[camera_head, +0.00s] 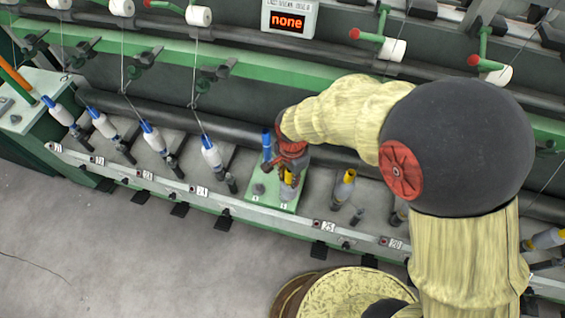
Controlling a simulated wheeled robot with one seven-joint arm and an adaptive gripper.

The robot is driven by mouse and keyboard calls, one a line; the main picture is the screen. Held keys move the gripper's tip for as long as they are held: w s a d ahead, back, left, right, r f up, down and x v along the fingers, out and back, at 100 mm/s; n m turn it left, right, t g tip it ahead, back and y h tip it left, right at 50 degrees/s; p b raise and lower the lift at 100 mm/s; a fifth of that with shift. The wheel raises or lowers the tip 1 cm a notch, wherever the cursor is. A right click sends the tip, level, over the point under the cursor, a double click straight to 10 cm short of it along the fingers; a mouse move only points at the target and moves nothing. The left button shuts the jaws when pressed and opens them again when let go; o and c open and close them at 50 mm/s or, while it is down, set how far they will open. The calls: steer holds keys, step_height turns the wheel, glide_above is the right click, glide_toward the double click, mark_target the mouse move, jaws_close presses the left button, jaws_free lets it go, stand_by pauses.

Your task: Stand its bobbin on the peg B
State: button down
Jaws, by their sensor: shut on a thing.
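My gripper (290,172) is over a small green plate (287,206) on the machine's front rail. It is shut on a bobbin with yellow on it (288,190), which is mostly hidden by the red and dark gripper parts. A blue tube (267,148) stands upright at the back of the plate, just left of the gripper. A short dark peg (258,189) shows bare at the plate's left. I cannot read the peg letters, nor tell whether the held bobbin touches a peg.
White bobbins with blue tips (211,152) lean along the rail at left. A yellow-topped bobbin (345,186) leans to the right of the plate. A dark roller (180,118) runs behind. A display (289,20) reads "none". Grey floor (110,250) is clear at lower left.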

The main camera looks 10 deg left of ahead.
steer(key=w+a+f+m+b, duration=0.1)
steer(key=w+f+b, duration=0.2)
steer(key=f, duration=0.4)
steer(key=shift+w+a+f+b, duration=0.2)
steer(key=shift+w+f+b, duration=0.1)
steer(key=shift+f, duration=0.05)
stand_by(0.9)
steer(key=shift+f, duration=0.3)
stand_by(0.5)
steer(key=c, duration=1.5)
jaws_free()
step_height(320, 180, up, 12)
steer(key=shift+s, duration=0.1)
